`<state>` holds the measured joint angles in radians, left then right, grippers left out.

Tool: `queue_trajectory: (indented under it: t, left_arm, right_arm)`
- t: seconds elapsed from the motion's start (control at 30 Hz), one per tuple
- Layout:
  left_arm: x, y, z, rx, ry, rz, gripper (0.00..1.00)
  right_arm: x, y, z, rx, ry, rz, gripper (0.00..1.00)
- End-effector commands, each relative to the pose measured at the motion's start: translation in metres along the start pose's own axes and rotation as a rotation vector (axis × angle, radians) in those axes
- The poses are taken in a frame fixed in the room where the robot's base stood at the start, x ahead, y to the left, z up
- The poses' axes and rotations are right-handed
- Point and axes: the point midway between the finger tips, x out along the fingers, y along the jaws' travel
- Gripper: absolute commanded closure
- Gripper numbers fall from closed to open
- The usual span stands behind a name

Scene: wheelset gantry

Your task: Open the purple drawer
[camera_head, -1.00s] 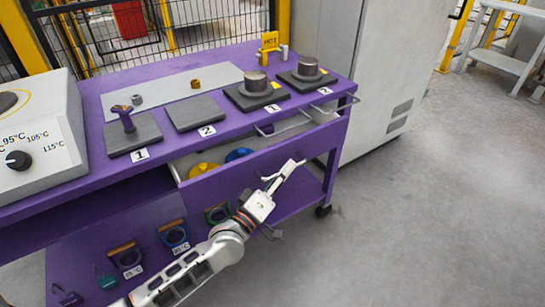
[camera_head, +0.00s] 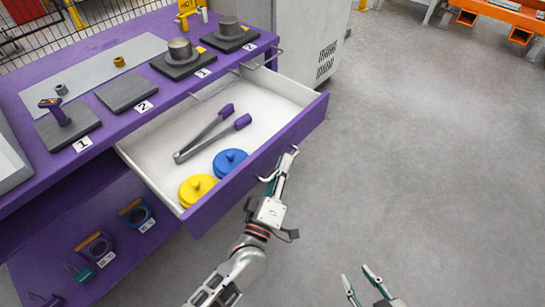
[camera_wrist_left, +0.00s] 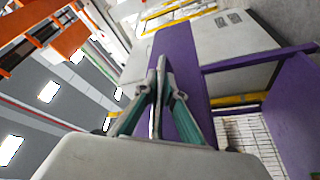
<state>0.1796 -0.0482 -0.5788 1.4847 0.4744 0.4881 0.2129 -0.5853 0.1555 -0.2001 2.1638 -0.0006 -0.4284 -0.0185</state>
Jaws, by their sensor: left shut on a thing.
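The purple drawer (camera_head: 268,157) is pulled well out of the purple cart. Inside its white tray lie tongs with purple grips (camera_head: 214,132), a yellow lidded disc (camera_head: 197,188) and a blue one (camera_head: 230,161). My left gripper (camera_head: 284,164) is at the outer face of the drawer front, shut on the drawer handle (camera_head: 266,178), which its fingers largely hide. In the left wrist view its fingers (camera_wrist_left: 159,85) meet close against the purple front. My right gripper (camera_head: 362,280) is at the bottom, open and empty, over the floor and away from the drawer.
The cart top (camera_head: 105,128) carries numbered dark plates, a purple-handled tool (camera_head: 54,110) and metal cylinders (camera_head: 180,49). A lower shelf (camera_head: 125,250) holds several coloured clamp-like parts. A grey cabinet (camera_head: 305,40) stands behind. The floor to the right is clear.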

Motion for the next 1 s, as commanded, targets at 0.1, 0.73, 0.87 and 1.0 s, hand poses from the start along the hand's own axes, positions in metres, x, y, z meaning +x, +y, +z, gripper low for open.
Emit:
queue_trajectory:
  t: [0.1, 0.73, 0.87, 1.0]
  left_arm:
    - [-0.0019, 0.0025, 0.0042, 0.0, -0.001, 0.0, 1.0]
    - [-0.0021, 0.0027, 0.0048, 0.0, -0.001, -0.001, 0.74]
    - [-0.0021, 0.0027, 0.0045, 0.0, 0.0, -0.001, 0.74]
    - [-0.0082, 0.0022, 0.0047, 0.0, -0.001, -0.001, 0.74]
  right_arm:
    - [0.0002, 0.0009, -0.0018, 0.0, 0.003, 0.002, 0.67]
    - [0.0009, -0.0006, -0.0048, 0.001, 0.008, 0.0, 0.67]
    - [0.0013, -0.0003, -0.0063, 0.002, 0.01, 0.0, 0.67]
    - [0.0015, 0.0003, -0.0068, 0.002, 0.011, 0.001, 0.67]
